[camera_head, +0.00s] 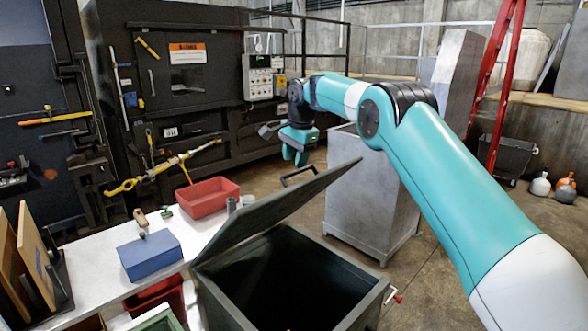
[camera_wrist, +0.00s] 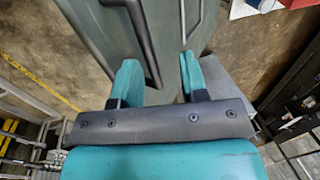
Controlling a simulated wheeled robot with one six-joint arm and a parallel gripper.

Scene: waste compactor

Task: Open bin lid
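The dark green bin (camera_head: 345,295) stands in the front middle of the head view. Its lid (camera_head: 265,212) is hinged on the left and tilted up part way, so the dark inside shows. A black bar handle (camera_head: 284,181) sits at the lid's raised edge. My gripper (camera_head: 296,160) is just above the handle, pointing down. In the wrist view its teal fingers (camera_wrist: 158,77) are spread, with nothing clamped. The lid (camera_wrist: 88,35) and the handle (camera_wrist: 137,35) lie beyond the fingers; the handle's near end appears between them. I cannot tell if they touch.
A white table (camera_head: 100,265) left of the bin holds a blue box (camera_head: 150,256) and a red tray (camera_head: 207,198). A grey metal cabinet (camera_head: 365,195) stands behind the bin. The dark compactor (camera_head: 185,80) fills the back left. A red ladder (camera_head: 497,85) stands at right.

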